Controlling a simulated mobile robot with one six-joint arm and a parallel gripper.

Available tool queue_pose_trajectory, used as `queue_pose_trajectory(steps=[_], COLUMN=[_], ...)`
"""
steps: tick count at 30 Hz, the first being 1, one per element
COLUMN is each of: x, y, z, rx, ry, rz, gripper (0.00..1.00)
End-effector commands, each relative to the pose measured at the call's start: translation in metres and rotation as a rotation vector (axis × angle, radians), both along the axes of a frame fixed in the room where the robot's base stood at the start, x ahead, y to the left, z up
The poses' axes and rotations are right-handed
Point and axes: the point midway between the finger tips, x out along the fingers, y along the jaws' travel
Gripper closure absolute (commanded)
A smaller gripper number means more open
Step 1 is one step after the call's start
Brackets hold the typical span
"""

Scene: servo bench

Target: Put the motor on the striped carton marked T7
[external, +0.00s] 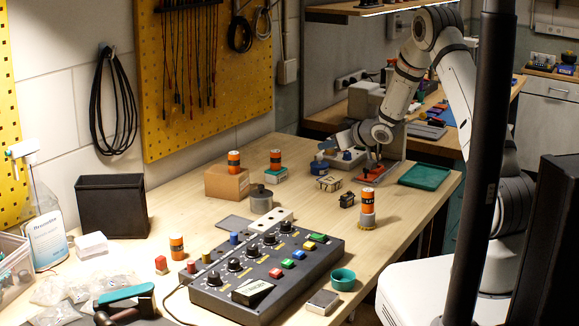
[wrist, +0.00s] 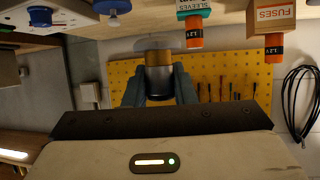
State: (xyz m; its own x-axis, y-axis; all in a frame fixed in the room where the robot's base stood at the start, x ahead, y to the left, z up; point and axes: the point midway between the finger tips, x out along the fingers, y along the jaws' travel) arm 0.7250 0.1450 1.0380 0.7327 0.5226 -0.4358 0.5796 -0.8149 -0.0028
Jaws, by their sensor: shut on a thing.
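My gripper (wrist: 158,90) is shut around a metal cylinder, silver-grey with a brass-brown end, which I take to be the motor (wrist: 159,78). The motor cannot be made out there. I cannot make out stripes or a T7 mark on any carton. The wrist view, upside down, shows a carton marked FUSES (wrist: 271,14) and a teal-and-white one marked SLEEVES (wrist: 194,8), each with an orange cell.
A control box (external: 265,270) with knobs and coloured buttons fills the front middle. An orange cell (external: 368,200) stands on a grey holder to the right. A green tray (external: 425,176) lies at the right edge. A dark cylinder (external: 261,199) stands near a brown carton (external: 226,183).

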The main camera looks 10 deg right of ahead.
Motion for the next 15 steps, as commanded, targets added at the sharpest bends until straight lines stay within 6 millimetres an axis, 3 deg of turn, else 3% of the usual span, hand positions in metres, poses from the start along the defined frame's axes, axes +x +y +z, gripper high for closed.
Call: queue_pose_trajectory(steps=[15], x=[0.0], y=[0.0], z=[-0.06], rx=[0.001], ry=[0.001], rz=[0.0], gripper=[1.0])
